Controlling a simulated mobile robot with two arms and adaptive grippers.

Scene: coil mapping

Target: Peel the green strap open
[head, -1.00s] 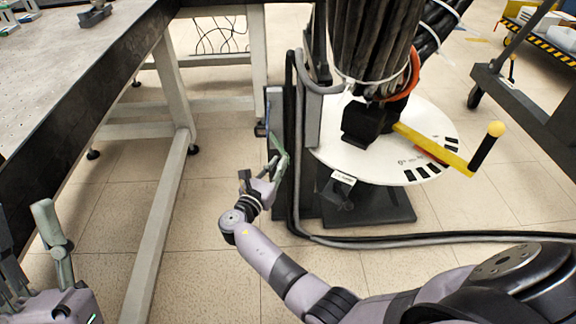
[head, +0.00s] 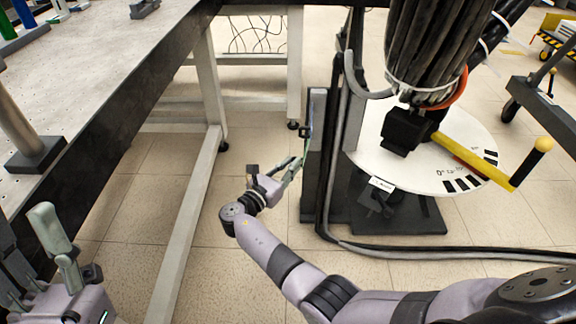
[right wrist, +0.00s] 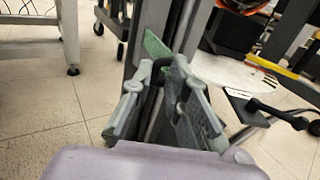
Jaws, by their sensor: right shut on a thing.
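The green strap (right wrist: 156,46) shows in the right wrist view as a short flat green piece at the fingertips, against a dark upright post. My right gripper (right wrist: 163,68) is shut on it, with the strap's upper end sticking out past the tips. In the head view my right gripper (head: 296,165) is beside the left side of the post, and the strap (head: 304,154) is only a thin green sliver there. The fingers hide the lower part of the strap. My left gripper (head: 38,250) is open and empty at the bottom left, apart from the strap.
A metal-topped table (head: 110,60) with pale legs stands left. Thick black cables (head: 435,45) hang above a white disc (head: 420,155) with a yellow lever (head: 480,165). A black cart (head: 540,100) stands right. Tiled floor is open between the table and post.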

